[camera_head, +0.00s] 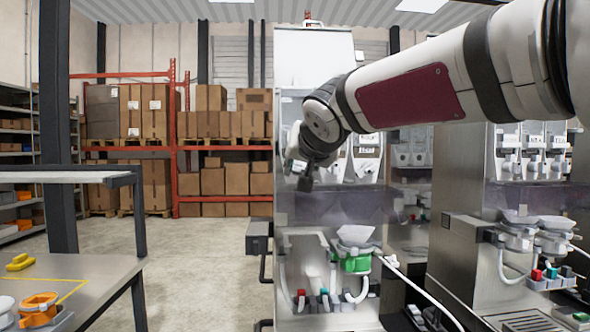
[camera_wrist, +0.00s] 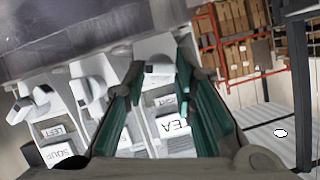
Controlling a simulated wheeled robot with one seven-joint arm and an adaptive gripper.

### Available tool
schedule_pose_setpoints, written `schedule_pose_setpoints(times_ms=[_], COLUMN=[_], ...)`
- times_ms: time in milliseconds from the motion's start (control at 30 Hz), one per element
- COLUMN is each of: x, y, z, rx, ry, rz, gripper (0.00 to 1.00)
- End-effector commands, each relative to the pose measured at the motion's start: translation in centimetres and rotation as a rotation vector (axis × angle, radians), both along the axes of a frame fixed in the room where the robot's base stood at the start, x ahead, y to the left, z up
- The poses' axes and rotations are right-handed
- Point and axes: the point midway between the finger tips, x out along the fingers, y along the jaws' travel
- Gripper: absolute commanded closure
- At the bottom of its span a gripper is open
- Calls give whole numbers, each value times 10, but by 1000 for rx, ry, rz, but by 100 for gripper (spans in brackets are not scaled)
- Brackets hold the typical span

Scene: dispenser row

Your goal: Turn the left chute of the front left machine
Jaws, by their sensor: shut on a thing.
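The tall grey machine (camera_head: 330,205) stands in the middle of the head view, with white dispensers (camera_head: 366,155) in its upper bay. My gripper (camera_head: 302,172) is at the left end of that bay, partly hidden by its own wrist. In the wrist view, a row of white chutes (camera_wrist: 88,92) crosses the tilted picture. My gripper (camera_wrist: 159,72) has its fingers on both sides of the end white chute (camera_wrist: 158,80), shut on it. A label reading TEA (camera_wrist: 178,125) shows between the fingers. Labels reading SOUP and LEFT (camera_wrist: 57,132) show farther left.
A second machine (camera_head: 475,205) stands at the right. Below the bay are a green-and-white funnel unit (camera_head: 355,250) and hoses. A metal table (camera_head: 95,275) with an orange part (camera_head: 38,308) is at lower left. Open floor (camera_head: 200,260) lies between table and machine.

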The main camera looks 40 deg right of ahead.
Motion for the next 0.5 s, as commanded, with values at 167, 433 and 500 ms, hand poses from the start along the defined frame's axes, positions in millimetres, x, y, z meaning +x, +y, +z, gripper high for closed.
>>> schedule_pose_setpoints(times_ms=[167, 433, 500], x=[2, 4, 5], y=[0, 3, 4], z=[-1, -2, -2], rx=[-139, -353, -408], ry=[92, 236, 273], rz=[-4, -3, -3], gripper=[100, 100, 100])
